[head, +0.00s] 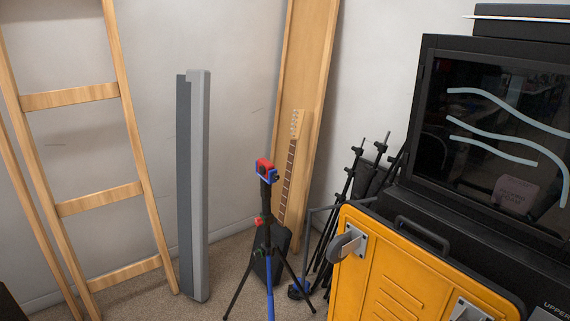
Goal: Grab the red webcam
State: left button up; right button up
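The red webcam (263,163) sits on top of a black tripod (266,205), held in a blue mount (268,176). The tripod stands upright on the carpet near the middle of the head view. It has a red clamp partway down and a blue part between its legs. Neither of my grippers shows in the head view, so I cannot see whether they are open or shut.
A guitar (289,180) leans behind the tripod against a wooden board (305,75). A yellow cabinet (380,265) and a black machine (480,130) fill the right side. A grey panel (198,185) and a wooden ladder (97,202) stand on the left. Black stands (352,185) crowd behind the cabinet.

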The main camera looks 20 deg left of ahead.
aim_at(265, 165)
jog(key=j+z, duration=0.15)
jog(key=z, duration=0.15)
jog(key=j+z, duration=0.1)
jog(key=z, duration=0.2)
jog(key=j+z, duration=0.5)
jog(key=j, duration=1.65)
jog(key=k+j+z, duration=0.1)
jog(key=j, duration=0.85)
